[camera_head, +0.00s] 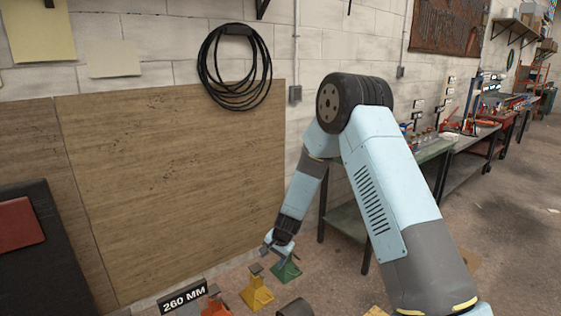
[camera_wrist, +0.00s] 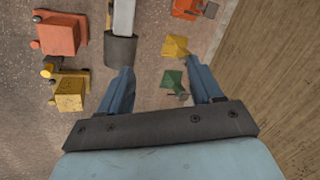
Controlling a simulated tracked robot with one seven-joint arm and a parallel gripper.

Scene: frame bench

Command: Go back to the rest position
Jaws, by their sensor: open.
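My gripper (camera_head: 277,247) is at the end of my light-blue arm, low in front of the wooden panel, near the green stand (camera_head: 287,270). In the wrist view my gripper (camera_wrist: 163,80) shows two blue fingers set wide apart, with nothing held between them. The green stand (camera_wrist: 171,79) shows between the fingers in that view, below them on the floor. A yellow stand (camera_head: 257,292) is just left of the green one in the head view, and it shows in the wrist view (camera_wrist: 175,46) too.
An orange stand (camera_head: 215,306) and a 260 MM sign (camera_head: 183,297) are at the bottom. A wooden panel (camera_head: 180,190) leans on the wall under a coiled black cable (camera_head: 234,66). Workbenches (camera_head: 435,152) run along the wall at right. The floor (camera_head: 515,230) at far right is mostly clear.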

